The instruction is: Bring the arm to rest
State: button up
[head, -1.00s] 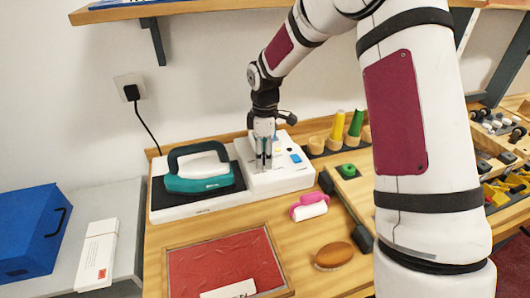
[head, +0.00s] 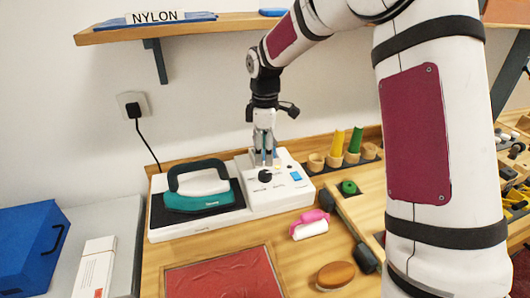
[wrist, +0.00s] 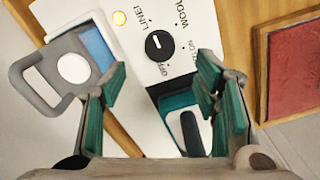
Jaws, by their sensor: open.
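My gripper (head: 264,158) is open and empty, pointing down above the control panel of the white pressing station (head: 262,201). In the wrist view its two green-padded fingers (wrist: 162,85) stand apart, with the black dial (wrist: 159,45) visible beyond them. The dial also shows in the head view (head: 265,176), just below the fingertips and apart from them. Labels around it read LINEN, WOOL and OFF. My arm is bent, reaching from the right side over the counter.
A teal iron (head: 198,190) stands on the station's black pad, left of my gripper. A pink-handled roller (head: 311,224), a brown-topped brush (head: 336,275) and wooden cups with thread spools (head: 336,142) lie to the right. A shelf (head: 190,29) overhangs behind.

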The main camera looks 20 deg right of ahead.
jog(key=shift+s+r, duration=0.2)
jog(key=shift+r, duration=0.1)
jog(key=s+r+m+t+h, duration=0.1)
jog(key=s+r+m, duration=0.2)
jog(key=s+r, duration=0.45)
jog(key=s+r+m+t, duration=0.2)
jog(key=s+m, duration=0.3)
jog(key=s, duration=0.7)
jog(key=s+r+m+t, duration=0.1)
jog(key=s+r+m, duration=0.3)
jog(key=s, duration=0.8)
jog(key=shift+s+d+m+t+y, duration=0.2)
jog(key=shift+m+t+y, duration=0.2)
jog(key=shift+m, duration=0.4)
